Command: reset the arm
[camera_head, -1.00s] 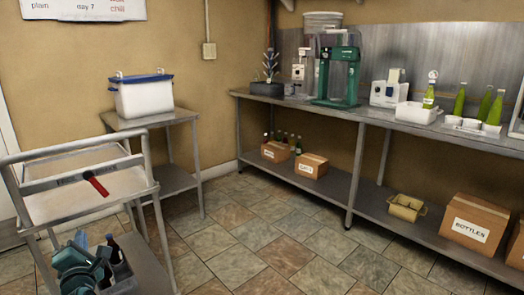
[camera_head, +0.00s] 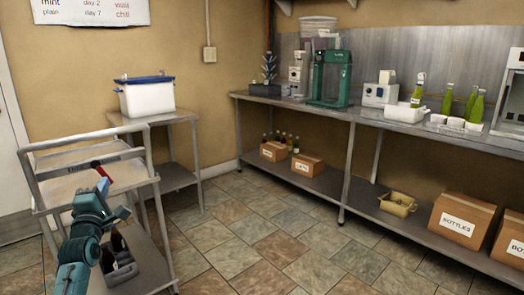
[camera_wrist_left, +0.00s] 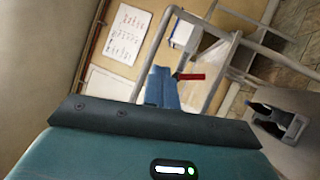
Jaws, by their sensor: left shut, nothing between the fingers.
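My left arm rises from the bottom left of the head view. Its teal gripper (camera_head: 122,203) is in front of the grey cart (camera_head: 146,205), shut with nothing in it. In the left wrist view the blue fingers of the gripper (camera_wrist_left: 160,88) are together, and a red-handled tool (camera_wrist_left: 190,76) shows just beyond them. In the head view the red-handled tool (camera_head: 112,177) lies on the cart's upper tray, partly hidden by my gripper. My right gripper is not in view.
A grey caddy with dark bottles (camera_head: 119,262) stands on the cart's lower shelf. A white bin with a blue lid (camera_head: 147,97) sits on a side table. A long steel bench (camera_head: 395,128) holds a green press (camera_head: 330,78) and green bottles. The tiled floor between is clear.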

